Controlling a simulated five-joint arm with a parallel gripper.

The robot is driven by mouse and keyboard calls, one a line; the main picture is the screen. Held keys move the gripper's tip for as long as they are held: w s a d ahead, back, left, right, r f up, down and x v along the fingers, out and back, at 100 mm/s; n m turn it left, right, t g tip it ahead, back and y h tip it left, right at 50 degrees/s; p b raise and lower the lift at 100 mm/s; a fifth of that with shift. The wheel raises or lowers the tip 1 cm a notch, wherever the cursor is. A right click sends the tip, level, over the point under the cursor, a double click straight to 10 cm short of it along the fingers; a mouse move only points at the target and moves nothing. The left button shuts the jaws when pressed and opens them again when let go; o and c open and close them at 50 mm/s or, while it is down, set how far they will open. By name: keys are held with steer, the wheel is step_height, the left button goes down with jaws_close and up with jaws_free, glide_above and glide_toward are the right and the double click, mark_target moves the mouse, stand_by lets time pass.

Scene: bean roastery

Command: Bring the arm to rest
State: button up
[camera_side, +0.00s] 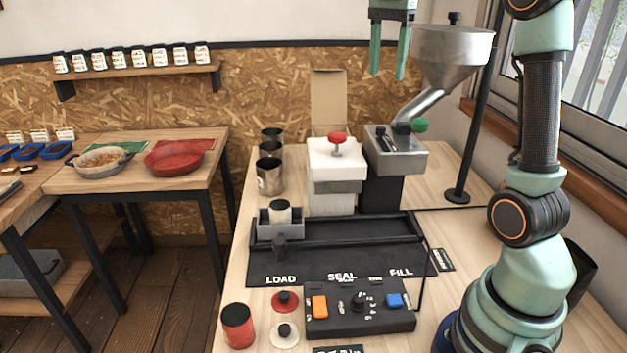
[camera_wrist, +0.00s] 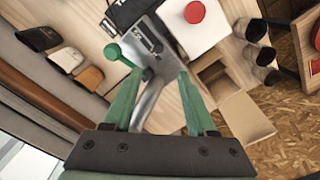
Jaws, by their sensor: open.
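My gripper (camera_side: 388,72) hangs high above the back of the work table, pointing down, left of the steel hopper. Its two green fingers are apart with nothing between them in the side view. In the wrist view my gripper (camera_wrist: 160,95) is also open. My arm rises at the right of the side view and runs out of the top of the picture.
The steel hopper (camera_side: 455,45) with its green knob (camera_side: 419,125) stands close right of my gripper. Below are a white sealing unit (camera_side: 335,155) with a red knob, an open cardboard box (camera_side: 328,98) and metal cups (camera_side: 270,177). A control panel (camera_side: 360,312) sits in front.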

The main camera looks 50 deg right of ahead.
stand_by(0.3)
steer(key=s+a+f+n+t, duration=0.2)
steer(key=a+f+n, duration=0.4)
steer(key=a+n, duration=0.3)
steer(key=s+a+f+n+t, duration=0.3)
steer(key=s+a+f+n, duration=0.1)
steer(key=a+f+n, duration=0.3)
steer(key=a+n, duration=0.2)
steer(key=a, duration=0.1)
steer(key=shift+s+t, duration=0.3)
steer(key=shift+s, duration=0.1)
